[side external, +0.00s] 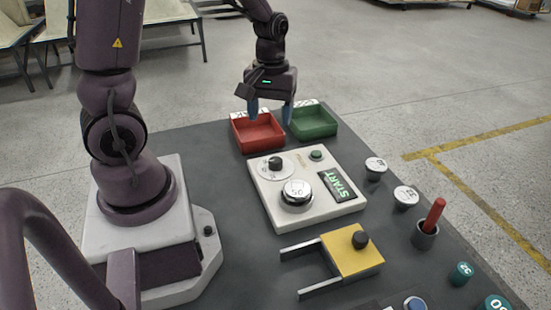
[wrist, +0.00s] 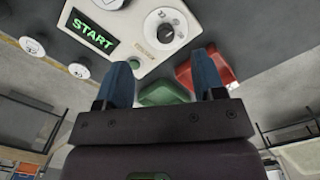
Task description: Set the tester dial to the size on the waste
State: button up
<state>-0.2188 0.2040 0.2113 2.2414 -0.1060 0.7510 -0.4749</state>
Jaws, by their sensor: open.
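The white tester panel (side external: 262,195) lies on the dark table. Its dial, a black knob (side external: 275,163) on a round white scale, also shows in the wrist view (wrist: 165,32); I cannot read its setting. A waste (side external: 297,193) with a white top and metal rim sits on the panel; its printed digits are too small to read surely. The display (side external: 338,186) shows START in green, and a green button (side external: 316,155) is beside it. My gripper (side external: 271,113) is open and empty, pointing down over the trays, beyond the panel's far edge and apart from the dial.
A red tray (side external: 236,131) and green tray (side external: 327,132) stand behind the panel. White-topped wastes (side external: 375,165) (side external: 405,195), a red-handled tool (side external: 434,214) in a dark cup and teal caps (side external: 461,272) line the right. A yellow block (side external: 343,257) with prongs lies in front.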

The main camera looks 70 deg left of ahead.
aim_at(276, 160)
jog(key=a+f+n, duration=0.1)
jog(key=f+n, duration=0.1)
jog(key=f, duration=0.3)
jog(key=w+a+f+n, duration=0.1)
jog(key=f+n, duration=0.1)
jog(key=f, duration=0.3)
jog(key=w+a+f+n, duration=0.1)
jog(key=a+f+n, duration=0.1)
jog(key=f, duration=0.4)
jog(key=shift+w+n, duration=0.25)
jog(key=shift+n, duration=0.15)
jog(key=c, duration=0.9)
